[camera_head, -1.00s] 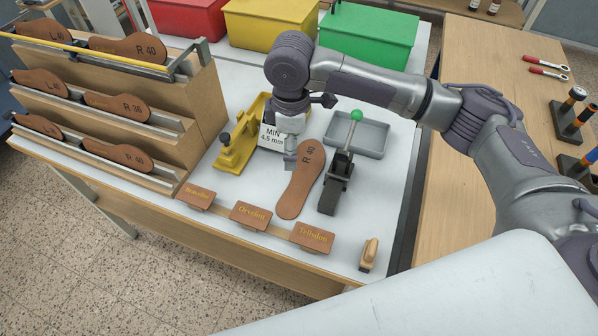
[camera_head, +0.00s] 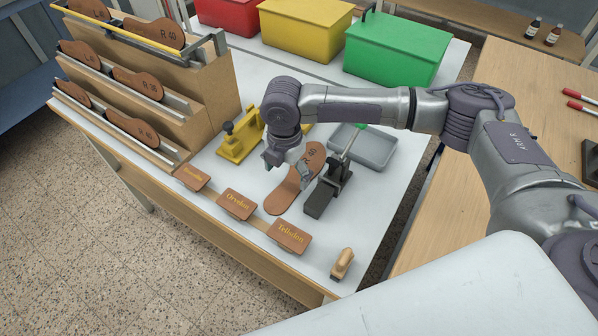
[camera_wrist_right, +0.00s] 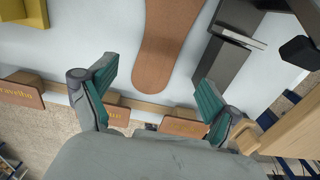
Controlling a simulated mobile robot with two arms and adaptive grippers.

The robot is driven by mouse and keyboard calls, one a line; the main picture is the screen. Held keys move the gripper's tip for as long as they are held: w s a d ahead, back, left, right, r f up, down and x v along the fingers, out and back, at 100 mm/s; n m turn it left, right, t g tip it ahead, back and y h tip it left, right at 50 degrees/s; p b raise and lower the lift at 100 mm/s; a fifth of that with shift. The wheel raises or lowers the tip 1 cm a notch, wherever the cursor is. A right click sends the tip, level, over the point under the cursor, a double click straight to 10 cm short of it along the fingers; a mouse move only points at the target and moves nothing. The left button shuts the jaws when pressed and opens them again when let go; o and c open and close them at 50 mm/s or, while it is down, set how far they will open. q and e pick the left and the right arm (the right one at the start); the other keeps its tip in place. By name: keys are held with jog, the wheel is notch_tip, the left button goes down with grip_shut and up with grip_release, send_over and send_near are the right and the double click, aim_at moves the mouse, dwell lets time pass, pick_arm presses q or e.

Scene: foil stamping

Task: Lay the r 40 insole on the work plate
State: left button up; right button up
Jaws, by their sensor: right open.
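A brown insole (camera_head: 279,198) lies flat on the white table top beside the black toggle clamp (camera_head: 323,193). Its marking is partly covered now; it read R 40 earlier. My right gripper (camera_head: 289,168) is over its middle, open, with one finger on each side. In the right wrist view the open gripper (camera_wrist_right: 158,74) has nothing between its green-padded fingers, and the insole (camera_wrist_right: 165,55) lies beyond the fingertips. A separate work plate cannot be told apart from the table top. My left gripper is not in view.
A yellow device (camera_head: 238,140), a grey tray (camera_head: 372,150), name plates (camera_head: 237,204) and a wooden-handled tool (camera_head: 342,262) stand around. Red, yellow and green boxes (camera_head: 396,50) line the back.

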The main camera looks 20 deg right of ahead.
aim_at(288, 190)
jog(key=shift+w+d+f+p, duration=0.15)
jog(key=shift+f+p, duration=0.15)
jog(key=shift+f, duration=1.1)
jog(key=shift+w+f+p, duration=0.1)
jog(key=shift+f+p, duration=0.15)
jog(key=shift+f, duration=1.15)
jog(key=shift+f, duration=0.25)
jog(key=c, duration=1.3)
